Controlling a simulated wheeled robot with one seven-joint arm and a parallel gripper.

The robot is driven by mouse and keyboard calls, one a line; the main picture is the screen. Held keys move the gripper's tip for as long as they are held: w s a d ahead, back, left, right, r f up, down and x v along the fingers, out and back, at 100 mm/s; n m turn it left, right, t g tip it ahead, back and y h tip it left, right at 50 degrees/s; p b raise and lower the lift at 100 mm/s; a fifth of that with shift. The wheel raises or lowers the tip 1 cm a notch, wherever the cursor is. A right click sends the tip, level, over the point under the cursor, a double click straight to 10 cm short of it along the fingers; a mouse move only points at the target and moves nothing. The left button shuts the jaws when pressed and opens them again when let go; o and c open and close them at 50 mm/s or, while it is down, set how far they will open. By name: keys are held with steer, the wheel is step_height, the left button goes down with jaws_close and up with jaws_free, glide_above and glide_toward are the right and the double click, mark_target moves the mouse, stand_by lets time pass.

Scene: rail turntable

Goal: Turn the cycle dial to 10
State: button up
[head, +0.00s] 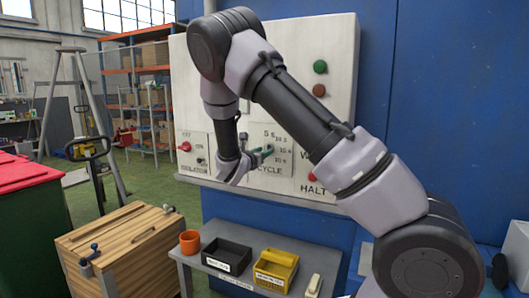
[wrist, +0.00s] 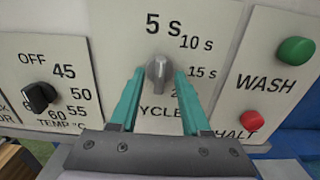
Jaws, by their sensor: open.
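The cycle dial (wrist: 158,72) is a small grey knob on a white panel, above the partly hidden word CYCLE. Its narrow pointer end is up, toward the 5 s mark; 10 s is up and right, 15 s to the right, and the lowest mark is partly hidden. My gripper (wrist: 159,76) is open, with one teal finger on each side of the knob. I cannot tell whether either finger touches it. In the head view, my gripper (head: 257,157) is at the cycle panel and the knob is hidden behind it.
A black temperature dial (wrist: 39,97) is left of the cycle panel. A green WASH button (wrist: 296,50) and a red HALT button (wrist: 251,120) are to the right. Below, a shelf holds an orange cup (head: 190,242), a black bin (head: 227,256) and a yellow bin (head: 277,269).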

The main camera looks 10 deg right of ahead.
steer(key=shift+w+d, duration=0.2)
steer(key=shift+w, duration=0.1)
jaws_close()
steer(key=m, duration=0.8)
steer(key=shift+s+d+f+m, duration=0.1)
steer(key=shift+d+m, duration=0.05)
steer(key=shift+m, duration=0.15)
stand_by(0.5)
